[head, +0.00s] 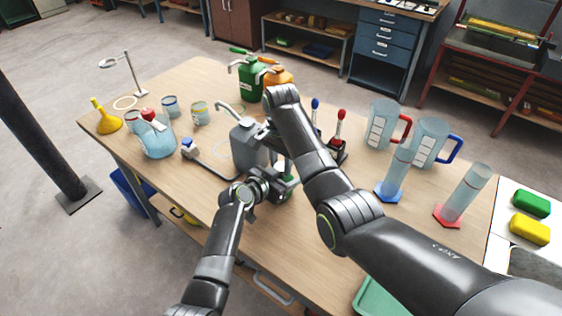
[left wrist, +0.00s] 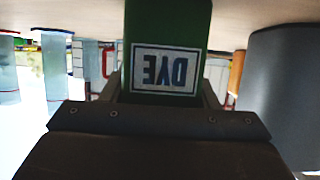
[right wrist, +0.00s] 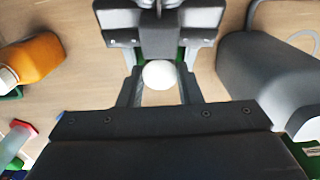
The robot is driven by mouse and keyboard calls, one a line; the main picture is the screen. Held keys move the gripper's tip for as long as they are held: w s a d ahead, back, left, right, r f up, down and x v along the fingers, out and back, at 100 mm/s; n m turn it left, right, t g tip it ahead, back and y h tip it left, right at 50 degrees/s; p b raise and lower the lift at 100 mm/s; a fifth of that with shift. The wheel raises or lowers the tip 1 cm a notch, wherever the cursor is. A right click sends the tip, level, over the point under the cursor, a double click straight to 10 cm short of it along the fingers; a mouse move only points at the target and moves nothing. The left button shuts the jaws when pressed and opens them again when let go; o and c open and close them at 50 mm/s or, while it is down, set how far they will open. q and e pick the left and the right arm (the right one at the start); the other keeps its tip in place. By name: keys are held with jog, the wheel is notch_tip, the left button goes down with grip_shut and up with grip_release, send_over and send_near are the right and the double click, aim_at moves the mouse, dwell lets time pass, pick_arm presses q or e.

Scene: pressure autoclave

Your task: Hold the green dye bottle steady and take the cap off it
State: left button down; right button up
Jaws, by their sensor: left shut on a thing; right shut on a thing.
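The green dye bottle (left wrist: 167,35) fills the middle of the left wrist view, with a white DYE label that appears upside down. In the head view only a bit of its green (head: 286,193) shows between my arms. My left gripper (left wrist: 166,88) is shut on the bottle's body. The white cap (right wrist: 158,74) shows from above in the right wrist view, between the fingers of my right gripper (right wrist: 159,84), which is shut on it. My left gripper also shows at the top of that view. Whether the cap still touches the bottle's neck is hidden.
A grey canister (head: 248,145) stands close beside the bottle. Green (head: 250,80) and orange (head: 279,76) canisters stand behind. Pitchers (head: 430,142) and measuring cylinders (head: 396,175) are at right; a glass jar (head: 158,140) and yellow funnel (head: 105,117) at left. The front-left tabletop is clear.

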jog(key=n, duration=0.2)
jog(key=shift+n, duration=0.3)
jog(key=o, duration=1.1)
jog(key=shift+r, duration=0.1)
jog(key=shift+r, duration=2.15)
pick_arm(q)
jog(key=shift+c, duration=2.2)
grip_release()
